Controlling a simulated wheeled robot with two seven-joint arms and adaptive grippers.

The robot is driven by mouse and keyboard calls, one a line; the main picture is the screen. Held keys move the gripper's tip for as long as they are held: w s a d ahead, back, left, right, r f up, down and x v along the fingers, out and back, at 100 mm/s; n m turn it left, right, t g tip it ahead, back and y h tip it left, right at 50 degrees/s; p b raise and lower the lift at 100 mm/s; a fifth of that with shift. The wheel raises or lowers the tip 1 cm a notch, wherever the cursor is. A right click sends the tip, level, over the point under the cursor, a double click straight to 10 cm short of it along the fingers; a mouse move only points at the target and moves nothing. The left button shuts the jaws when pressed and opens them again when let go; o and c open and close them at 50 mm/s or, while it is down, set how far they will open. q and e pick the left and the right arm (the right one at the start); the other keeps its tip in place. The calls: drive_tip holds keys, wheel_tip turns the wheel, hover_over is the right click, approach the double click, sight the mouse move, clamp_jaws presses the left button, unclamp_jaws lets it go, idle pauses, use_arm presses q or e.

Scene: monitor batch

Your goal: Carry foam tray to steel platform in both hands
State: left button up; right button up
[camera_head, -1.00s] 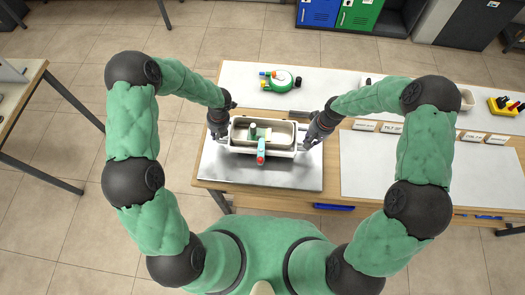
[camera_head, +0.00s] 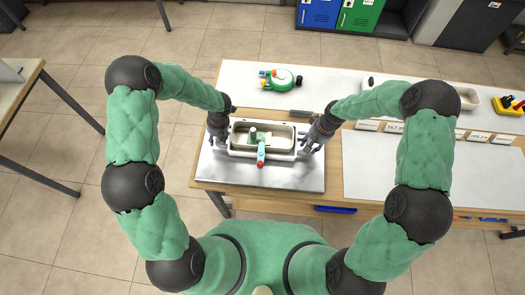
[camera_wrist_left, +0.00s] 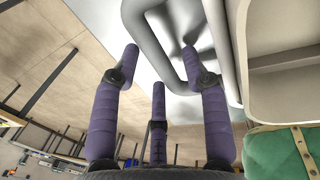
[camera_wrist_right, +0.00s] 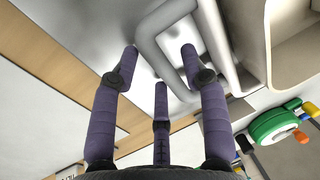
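The pale foam tray (camera_head: 290,154) sits over the steel platform (camera_head: 300,180), level, and looks to be resting on it. It holds a green cylinder (camera_head: 252,134) and a teal item with a red tip (camera_head: 261,153). My left gripper (camera_head: 221,140) is at the tray's left end and my right gripper (camera_head: 308,143) at its right end. In the left wrist view, the fingers (camera_wrist_left: 160,65) are spread beside a grey bar handle (camera_wrist_left: 170,60). In the right wrist view, the fingers (camera_wrist_right: 160,65) are likewise spread near the other handle (camera_wrist_right: 170,60). Neither grips its handle.
A green round device (camera_head: 282,80) lies on the pale table strip behind the tray. A white mat (camera_head: 385,175) covers the bench to the right, with small label cards (camera_head: 395,127) behind it. Another table (camera_head: 25,90) stands at the far left.

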drive_tip(key=shift+r, duration=0.1)
use_arm(q)
wheel_tip(320, 180, up, 12)
drive_tip(key=d, duration=0.2)
drive_tip(key=shift+d, duration=0.2)
use_arm(e)
wheel_tip(320, 180, up, 12)
drive_tip(key=d, duration=0.2)
drive_tip(key=shift+d+f, duration=0.15)
drive_tip(key=shift+f, duration=0.05)
use_arm(q)
drive_tip(key=shift+s+f, duration=0.1)
drive_tip(key=shift+f, duration=0.1)
use_arm(e)
drive_tip(key=shift+s+f, duration=0.1)
idle(0.5)
